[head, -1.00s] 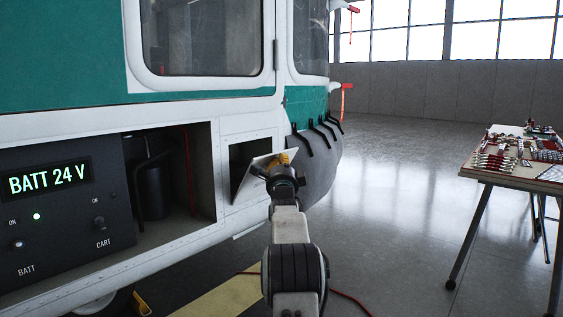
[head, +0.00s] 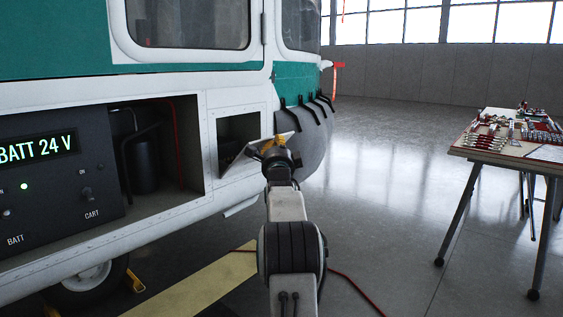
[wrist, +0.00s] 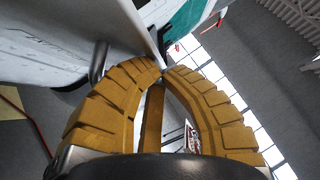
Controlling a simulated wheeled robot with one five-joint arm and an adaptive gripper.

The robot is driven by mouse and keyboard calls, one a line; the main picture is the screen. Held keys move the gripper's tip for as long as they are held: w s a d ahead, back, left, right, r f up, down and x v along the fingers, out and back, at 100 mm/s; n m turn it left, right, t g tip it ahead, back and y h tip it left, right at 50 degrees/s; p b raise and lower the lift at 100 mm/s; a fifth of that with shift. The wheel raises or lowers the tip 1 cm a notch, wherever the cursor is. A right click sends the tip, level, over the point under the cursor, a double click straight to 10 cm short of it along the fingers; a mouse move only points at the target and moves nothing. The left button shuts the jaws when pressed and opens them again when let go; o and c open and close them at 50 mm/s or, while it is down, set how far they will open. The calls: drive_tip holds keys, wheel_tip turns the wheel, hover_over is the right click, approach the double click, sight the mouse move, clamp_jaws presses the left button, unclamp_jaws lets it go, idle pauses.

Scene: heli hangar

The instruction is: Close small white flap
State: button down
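The small white flap (head: 284,138) stands out at a slant from the lower edge of a small square opening (head: 235,132) in the helicopter's white side. The dark opening shows above and left of the flap. My gripper (head: 271,144) is at the flap's outer edge, partly hiding it. In the wrist view its yellow fingers bow outward and their tips (wrist: 164,72) come together at the thin edge of the flap (wrist: 146,38). The tips look shut on that edge; the space between the fingers behind them is empty.
Left of the opening is a larger open bay with a black canister (head: 146,165) and a battery panel (head: 50,175) reading "BATT 24 V". A table (head: 470,155) with small parts stands at right. A red cable (head: 355,290) lies on the floor. Floor between helicopter and table is clear.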

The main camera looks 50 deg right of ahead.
drive_tip(key=v, duration=0.9)
drive_tip(key=shift+s+r+b, duration=0.2)
drive_tip(key=shift+r+b, duration=0.15)
drive_tip(key=shift+d, duration=0.1)
drive_tip(key=a+r+n+g+y+p, duration=0.1)
drive_tip(key=a+r+n+y+p, duration=0.15)
drive_tip(key=a+n+p, duration=0.5)
drive_tip(key=a+r+n+g+y+p, duration=0.1)
drive_tip(key=a+r+n+y+p, duration=0.25)
drive_tip(key=a, duration=0.75)
drive_tip(key=a+r+n+g+y+p, duration=0.1)
drive_tip(key=a+n+y+p, duration=0.3)
drive_tip(key=a+p, duration=0.45)
drive_tip(key=s+a+n+g+y+p, duration=0.2)
drive_tip(key=s+a+n+g+p, duration=0.2)
drive_tip(key=s, duration=0.9)
drive_tip(key=s+a+r+n+g+y+p, duration=0.1)
drive_tip(key=s+a+n+g+y+p, duration=0.2)
drive_tip(key=s+a+n+p, duration=0.8)
drive_tip(key=s+a+g, duration=0.1)
drive_tip(key=s+a, duration=0.1)
drive_tip(key=a, duration=0.1)
drive_tip(key=shift+a+r, duration=0.35)
